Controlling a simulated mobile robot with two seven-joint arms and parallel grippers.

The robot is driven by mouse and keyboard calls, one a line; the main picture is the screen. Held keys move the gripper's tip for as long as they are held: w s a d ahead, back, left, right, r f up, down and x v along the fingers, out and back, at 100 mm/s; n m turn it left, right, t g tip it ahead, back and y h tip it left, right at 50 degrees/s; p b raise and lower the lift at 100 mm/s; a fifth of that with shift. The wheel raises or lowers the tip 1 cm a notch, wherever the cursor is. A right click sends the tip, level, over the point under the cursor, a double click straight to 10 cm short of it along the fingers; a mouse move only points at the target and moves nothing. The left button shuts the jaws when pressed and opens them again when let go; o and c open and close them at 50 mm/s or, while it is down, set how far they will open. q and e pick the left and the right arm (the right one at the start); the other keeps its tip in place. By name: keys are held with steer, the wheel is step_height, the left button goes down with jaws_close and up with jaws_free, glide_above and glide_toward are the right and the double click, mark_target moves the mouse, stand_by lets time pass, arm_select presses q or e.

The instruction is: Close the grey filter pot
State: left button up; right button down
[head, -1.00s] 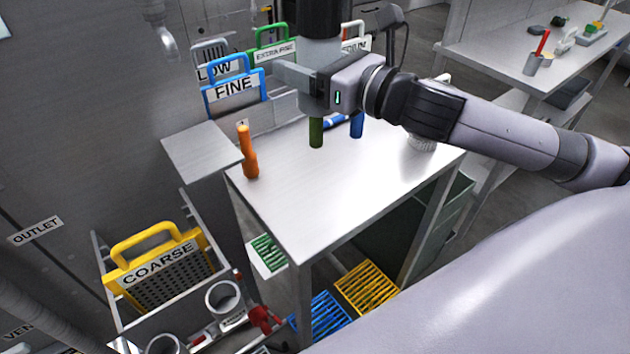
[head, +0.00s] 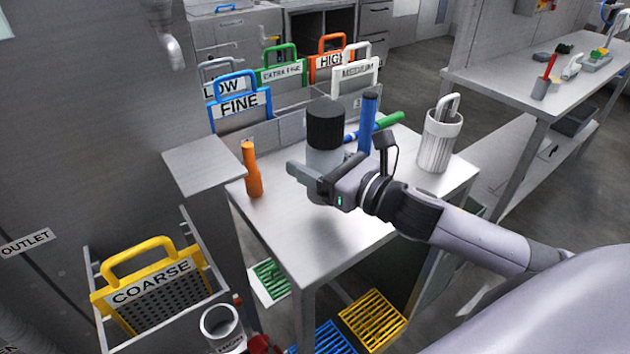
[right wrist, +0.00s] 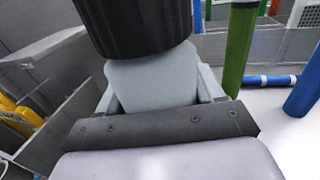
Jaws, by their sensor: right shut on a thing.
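The grey filter pot (head: 322,158) stands upright near the middle of the steel table. Its ribbed black lid (head: 325,123) sits on top; I cannot tell how tightly it is fastened. My right gripper (head: 312,183) is shut around the lower grey body. In the right wrist view, the fingers flank the grey body (right wrist: 155,80), with the black lid (right wrist: 135,22) above it. Whether the pot's base touches the table is hidden by the gripper. My left gripper is not in view.
An orange tool (head: 252,170) stands left on the table (head: 300,235). A white fluted pot (head: 440,142) stands at right. Labelled frames, including FINE (head: 240,105), stand behind.

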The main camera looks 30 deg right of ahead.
steer(key=shift+f+b, duration=0.45)
steer(key=shift+f, duration=1.6)
steer(key=shift+f, duration=0.25)
steer(key=shift+c, duration=0.7)
jaws_free()
steer(key=shift+r, duration=0.1)
